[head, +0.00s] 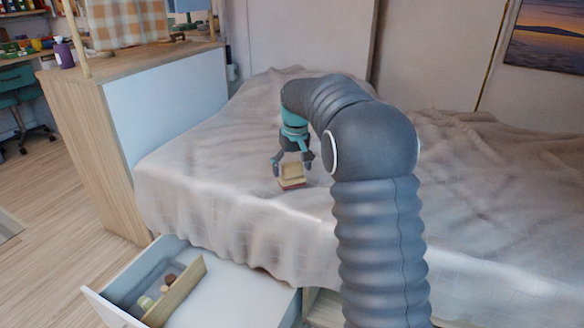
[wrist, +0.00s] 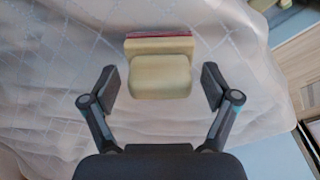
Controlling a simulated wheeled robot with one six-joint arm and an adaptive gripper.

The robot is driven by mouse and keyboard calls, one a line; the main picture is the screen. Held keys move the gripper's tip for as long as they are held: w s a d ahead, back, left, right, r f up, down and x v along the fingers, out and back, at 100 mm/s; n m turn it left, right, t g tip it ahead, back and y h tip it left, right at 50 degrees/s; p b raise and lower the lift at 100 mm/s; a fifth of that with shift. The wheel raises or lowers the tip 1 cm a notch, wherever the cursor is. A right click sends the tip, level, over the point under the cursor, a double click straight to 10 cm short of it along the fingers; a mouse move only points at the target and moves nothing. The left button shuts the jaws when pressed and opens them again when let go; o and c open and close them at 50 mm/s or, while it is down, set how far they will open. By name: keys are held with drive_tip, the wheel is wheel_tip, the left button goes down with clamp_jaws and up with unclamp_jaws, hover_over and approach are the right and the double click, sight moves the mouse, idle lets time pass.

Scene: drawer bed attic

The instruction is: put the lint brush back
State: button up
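The lint brush (head: 291,178) is a cream block with a red strip along one edge. It sits on the bed's rumpled cover near the front edge; the wrist view shows its cream body and red edge (wrist: 160,75). My gripper (head: 291,162) is just above the brush, pointing down. In the wrist view my gripper (wrist: 161,86) is open, with one finger on each side of the brush and a visible gap on both sides. An open drawer (head: 236,293) is below the bed at the lower left, with a wooden divider (head: 178,292) in it.
Small items, one brown (head: 169,279) and one greenish (head: 146,303), lie in the drawer's left compartment. The drawer's right part looks empty. A wooden cabinet (head: 100,150) stands left of the bed. The bed cover (head: 200,170) around the brush is clear.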

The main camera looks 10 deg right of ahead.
sight(294, 180)
wheel_tip(294, 180, up, 11)
drive_tip(key=s+p, duration=0.2)
drive_tip(key=s+r, duration=0.4)
drive_tip(key=s, duration=0.4)
drive_tip(key=s+f+t, duration=0.1)
drive_tip(key=s+f, duration=0.2)
drive_tip(key=s, duration=0.7)
drive_tip(key=s+f+m+t, duration=0.1)
drive_tip(key=s+f, duration=0.2)
drive_tip(key=s, duration=0.7)
drive_tip(key=s+f+t, duration=0.1)
drive_tip(key=s+f, duration=0.2)
drive_tip(key=s, duration=0.7)
drive_tip(key=shift+s+f+m+t, duration=0.15)
drive_tip(key=shift+f+m+t, duration=0.1)
drive_tip(key=shift+m+t, duration=0.15)
